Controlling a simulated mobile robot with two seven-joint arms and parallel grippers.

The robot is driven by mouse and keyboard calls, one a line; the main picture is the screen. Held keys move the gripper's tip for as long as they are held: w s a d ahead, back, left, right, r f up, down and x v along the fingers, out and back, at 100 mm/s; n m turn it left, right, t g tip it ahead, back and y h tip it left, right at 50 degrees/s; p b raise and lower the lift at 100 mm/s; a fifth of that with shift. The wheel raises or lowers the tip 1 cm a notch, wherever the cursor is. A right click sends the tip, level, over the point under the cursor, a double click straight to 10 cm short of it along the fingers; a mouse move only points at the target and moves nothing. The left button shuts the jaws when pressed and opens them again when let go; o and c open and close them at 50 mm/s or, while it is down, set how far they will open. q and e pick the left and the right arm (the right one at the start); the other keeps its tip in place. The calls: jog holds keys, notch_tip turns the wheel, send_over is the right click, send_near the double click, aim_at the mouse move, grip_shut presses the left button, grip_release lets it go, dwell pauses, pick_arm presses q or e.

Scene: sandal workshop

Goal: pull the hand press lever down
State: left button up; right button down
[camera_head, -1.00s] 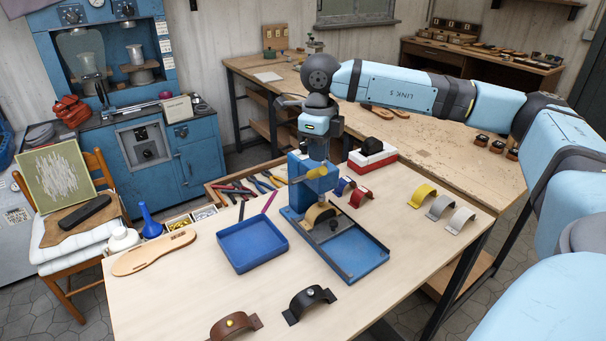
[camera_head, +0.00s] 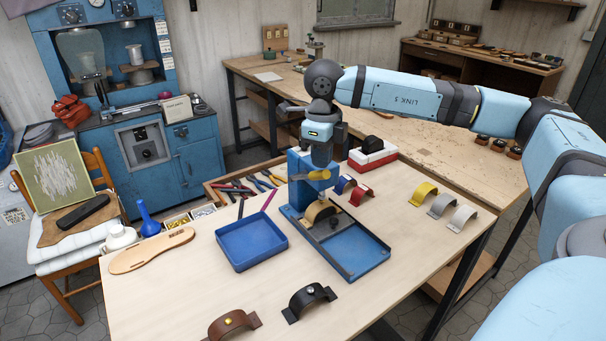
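The blue hand press (camera_head: 299,190) stands on the light wooden table, with a blue tray-like base (camera_head: 352,250) in front of it. A yellow bar (camera_head: 318,174), which looks like the lever's grip, sticks out across the upper front of the press. My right gripper (camera_head: 322,158) points down just above and against this bar, covering the top of the press. I cannot tell whether its fingers are open or shut, or whether they touch the bar. A tan curved strap piece (camera_head: 318,211) sits under the press head. My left gripper is out of view.
A blue tray (camera_head: 250,243) lies left of the press. Brown (camera_head: 232,324) and black (camera_head: 308,301) straps lie in front, and yellow, grey and white straps to the right. A red-and-white box (camera_head: 372,160) stands close behind the press.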

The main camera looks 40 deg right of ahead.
jog(key=shift+f, duration=0.2)
jog(key=shift+s+f+b, duration=0.2)
jog(key=shift+f+b, duration=0.15)
jog(key=shift+f, duration=0.1)
jog(key=shift+s+f+b, duration=0.3)
jog(key=shift+f+b, duration=0.2)
jog(key=shift+f, duration=0.15)
